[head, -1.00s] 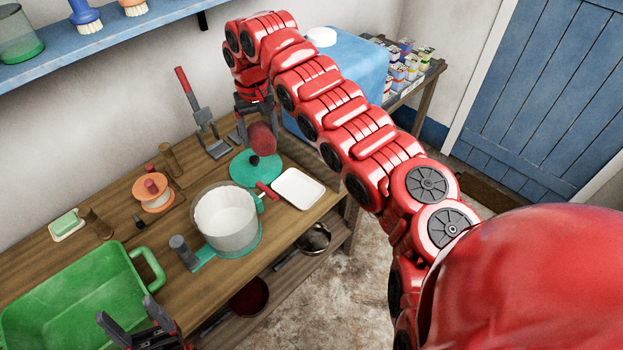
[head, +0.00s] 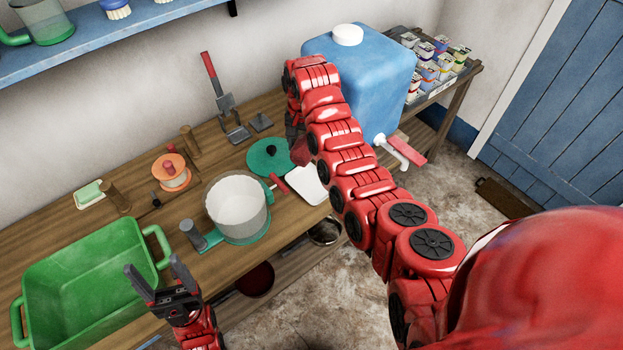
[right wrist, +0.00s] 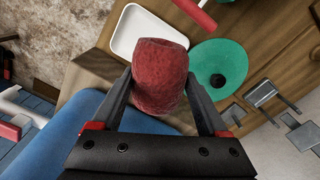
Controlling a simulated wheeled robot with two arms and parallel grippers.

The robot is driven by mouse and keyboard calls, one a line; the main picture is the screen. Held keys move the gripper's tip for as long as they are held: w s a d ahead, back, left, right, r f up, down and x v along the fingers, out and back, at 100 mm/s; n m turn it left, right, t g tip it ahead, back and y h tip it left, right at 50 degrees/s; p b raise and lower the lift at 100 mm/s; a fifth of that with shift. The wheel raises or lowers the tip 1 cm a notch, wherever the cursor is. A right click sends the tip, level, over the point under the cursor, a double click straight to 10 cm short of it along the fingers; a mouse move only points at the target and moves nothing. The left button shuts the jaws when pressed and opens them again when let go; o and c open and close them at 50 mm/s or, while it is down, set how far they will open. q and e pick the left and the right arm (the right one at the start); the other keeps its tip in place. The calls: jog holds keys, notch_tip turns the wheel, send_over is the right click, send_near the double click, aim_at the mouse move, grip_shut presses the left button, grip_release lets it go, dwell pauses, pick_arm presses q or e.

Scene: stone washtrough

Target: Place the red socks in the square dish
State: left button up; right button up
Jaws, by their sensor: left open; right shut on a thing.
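The red socks (right wrist: 160,75), a dark red roll, are held between the two fingers of my right gripper (right wrist: 159,84) in the right wrist view. In the head view a little of the socks (head: 300,153) shows beside my right arm, which hides most of my right gripper. The square dish (head: 311,187) is white and shallow, on the wooden bench, partly hidden by my arm. In the right wrist view the dish (right wrist: 124,42) looks empty where visible and lies just beyond the socks. My left gripper (head: 157,277) is open and empty near the green tub.
A green lid (head: 262,160) lies beside the dish. A blue water container (head: 365,75) with a tap stands behind my right arm. The green tub (head: 85,285) fills the bench's left end.

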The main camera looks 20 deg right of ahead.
aim_at(310, 156)
jog(key=shift+s+d+f+m, duration=0.35)
jog(key=shift+s+f, duration=0.1)
jog(key=shift+f, duration=0.2)
jog(key=shift+s+d+f+m, duration=0.35)
jog(key=shift+s+f, duration=0.1)
jog(key=shift+f, duration=0.15)
notch_tip(310, 156, down, 5)
jog(key=shift+s+f+p, duration=0.1)
jog(key=shift+f+p, duration=0.05)
jog(key=shift+p, duration=0.95)
jog(key=shift+f, duration=0.25)
jog(key=shift+f+p, duration=0.3)
jog(key=shift+f, duration=1.8)
jog(key=shift+f, duration=0.1)
